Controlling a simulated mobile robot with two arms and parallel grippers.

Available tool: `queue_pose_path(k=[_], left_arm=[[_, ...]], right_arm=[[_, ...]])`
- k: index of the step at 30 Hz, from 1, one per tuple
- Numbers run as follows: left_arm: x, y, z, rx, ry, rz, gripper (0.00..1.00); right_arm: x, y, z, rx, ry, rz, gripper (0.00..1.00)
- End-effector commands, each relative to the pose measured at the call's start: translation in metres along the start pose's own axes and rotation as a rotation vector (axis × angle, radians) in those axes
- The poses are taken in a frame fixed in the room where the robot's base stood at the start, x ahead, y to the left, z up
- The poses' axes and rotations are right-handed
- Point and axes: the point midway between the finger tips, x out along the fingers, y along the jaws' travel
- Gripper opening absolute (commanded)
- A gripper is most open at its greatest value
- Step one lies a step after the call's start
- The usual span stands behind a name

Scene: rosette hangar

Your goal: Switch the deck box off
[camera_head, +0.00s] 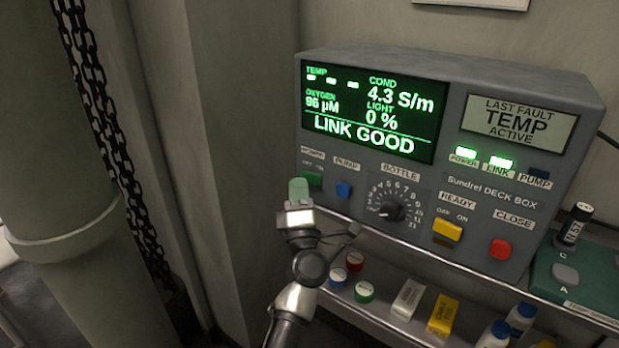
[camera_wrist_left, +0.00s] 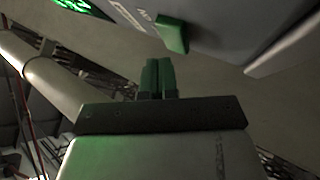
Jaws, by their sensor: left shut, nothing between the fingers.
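The grey deck box (camera_head: 450,192) stands on a shelf, its green screen (camera_head: 370,112) lit and reading LINK GOOD. The POWER and LINK lamps glow green; the PUMP lamp is dark. Its green power rocker switch (camera_head: 313,178) is at the lower left of the front, under an OFF/ON label. It also shows in the left wrist view (camera_wrist_left: 173,35). My left gripper (camera_head: 299,188) has green fingertips, shut and empty, just left of the switch in the head view. In the left wrist view the fingertips (camera_wrist_left: 158,68) are below the switch with a visible gap. My right gripper is out of view.
On the box are a blue pump button (camera_head: 344,190), a bottle dial (camera_head: 391,210), a yellow ready switch (camera_head: 447,231) and a red close button (camera_head: 500,249). Caps and bottles sit on the shelf below. A green pipe (camera_head: 65,200) and chain (camera_head: 105,130) stand left.

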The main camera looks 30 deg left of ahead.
Motion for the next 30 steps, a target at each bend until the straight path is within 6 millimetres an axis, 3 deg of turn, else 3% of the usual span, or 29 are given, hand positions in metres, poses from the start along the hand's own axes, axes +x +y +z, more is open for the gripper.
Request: queue_pose_path(k=[30], left_arm=[[0.0079,-0.0045,0.0058,-0.001,-0.001,0.001,0.0]], right_arm=[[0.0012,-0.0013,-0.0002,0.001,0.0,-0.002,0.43]])
